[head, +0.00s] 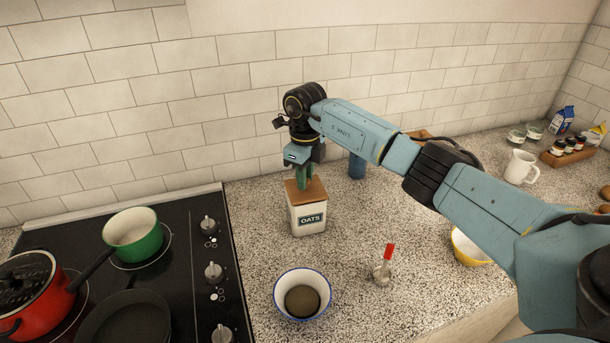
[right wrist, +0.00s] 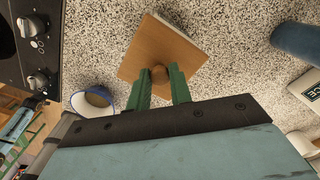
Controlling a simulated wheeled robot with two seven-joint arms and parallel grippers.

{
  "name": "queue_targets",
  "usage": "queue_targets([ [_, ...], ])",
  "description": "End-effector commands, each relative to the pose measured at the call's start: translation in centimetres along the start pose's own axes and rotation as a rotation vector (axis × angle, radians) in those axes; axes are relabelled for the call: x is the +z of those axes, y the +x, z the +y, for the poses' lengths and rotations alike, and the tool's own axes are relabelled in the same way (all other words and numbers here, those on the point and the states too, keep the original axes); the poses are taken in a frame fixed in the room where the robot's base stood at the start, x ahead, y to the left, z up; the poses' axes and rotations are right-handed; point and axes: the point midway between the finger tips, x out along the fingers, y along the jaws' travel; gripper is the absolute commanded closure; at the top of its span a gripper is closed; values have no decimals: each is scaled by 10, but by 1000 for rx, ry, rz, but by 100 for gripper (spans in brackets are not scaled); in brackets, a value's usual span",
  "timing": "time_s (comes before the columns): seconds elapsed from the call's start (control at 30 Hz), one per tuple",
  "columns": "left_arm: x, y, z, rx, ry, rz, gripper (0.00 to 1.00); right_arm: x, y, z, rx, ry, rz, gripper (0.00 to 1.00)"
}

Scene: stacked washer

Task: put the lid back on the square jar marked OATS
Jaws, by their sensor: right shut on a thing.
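The white square jar marked OATS (head: 308,218) stands upright on the speckled counter. Its wooden lid (head: 306,192) is at the jar's mouth, and in the right wrist view the lid (right wrist: 150,52) shows from above. A pale sliver of the jar (right wrist: 181,25) shows past one lid edge there. I cannot tell whether the lid is fully seated or slightly above the rim. My right gripper (head: 305,181) is above the jar, its green fingers shut on the lid's round knob (right wrist: 159,74). My left gripper is not in view.
A blue-rimmed bowl (head: 302,294) and a red-topped bottle (head: 384,265) stand in front of the jar. The black hob (head: 180,270) with pans is to the left. A blue cylinder (head: 357,166) stands behind right, and a yellow bowl (head: 468,247) is partly hidden by my arm.

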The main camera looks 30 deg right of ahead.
Motion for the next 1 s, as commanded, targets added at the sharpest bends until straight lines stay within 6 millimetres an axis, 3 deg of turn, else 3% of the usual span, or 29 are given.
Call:
queue_targets([
  [0.9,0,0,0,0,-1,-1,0,0,2,0,0,1,0,100],
  [0.93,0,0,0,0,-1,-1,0,0,2,0,0,1,0,75],
  [1.0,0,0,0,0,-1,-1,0,0,2,0,0,1,0,66],
])
